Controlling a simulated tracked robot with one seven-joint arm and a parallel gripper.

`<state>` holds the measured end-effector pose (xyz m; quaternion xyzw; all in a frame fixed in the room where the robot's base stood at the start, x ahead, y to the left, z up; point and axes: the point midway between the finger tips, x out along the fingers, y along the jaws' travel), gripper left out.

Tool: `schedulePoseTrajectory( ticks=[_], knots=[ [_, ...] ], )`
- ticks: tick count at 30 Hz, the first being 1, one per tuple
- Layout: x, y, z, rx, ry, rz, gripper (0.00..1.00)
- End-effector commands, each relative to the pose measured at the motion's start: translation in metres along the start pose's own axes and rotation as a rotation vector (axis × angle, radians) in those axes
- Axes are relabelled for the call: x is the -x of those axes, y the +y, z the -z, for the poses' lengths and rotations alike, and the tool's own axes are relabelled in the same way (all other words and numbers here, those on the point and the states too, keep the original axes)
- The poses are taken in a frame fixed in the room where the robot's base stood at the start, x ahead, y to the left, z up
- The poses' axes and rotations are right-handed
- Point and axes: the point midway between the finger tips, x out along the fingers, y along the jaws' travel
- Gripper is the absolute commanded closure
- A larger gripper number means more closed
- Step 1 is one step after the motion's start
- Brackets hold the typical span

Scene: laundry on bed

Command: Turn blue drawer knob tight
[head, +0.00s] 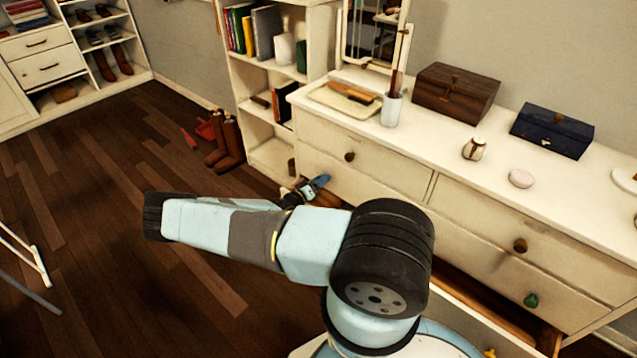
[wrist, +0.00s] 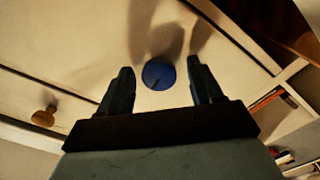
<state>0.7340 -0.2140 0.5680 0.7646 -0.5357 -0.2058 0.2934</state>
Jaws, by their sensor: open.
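The blue drawer knob (wrist: 158,75) is round, with a dark line on its face, and sits on a cream drawer front (wrist: 95,55). In the wrist view my gripper (wrist: 160,66) is open, with one dark finger on each side of the knob. Gaps show between the knob and both fingers, so it is not clamped. I cannot tell how far the fingertips are from the drawer front. In the head view my gripper (head: 310,188) is small beside the left end of the dresser (head: 400,165), and the knob cannot be made out clearly there.
Brown knobs (head: 349,156) (head: 520,245) and a green knob (head: 531,300) stick out from other drawers. A lower right drawer (head: 490,300) is open. A white bookshelf (head: 262,140) stands just left of the dresser.

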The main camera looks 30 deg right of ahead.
Motion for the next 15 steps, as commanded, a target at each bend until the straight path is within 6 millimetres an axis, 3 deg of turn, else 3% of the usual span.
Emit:
schedulePoseTrajectory(
  ticks=[5, 15],
  knots=[
    [0.019, -0.001, 0.001, -0.001, 0.002, 0.002, 0.35],
    [0.086, -0.001, 0.000, -0.001, 0.001, 0.004, 0.35]
  ],
)
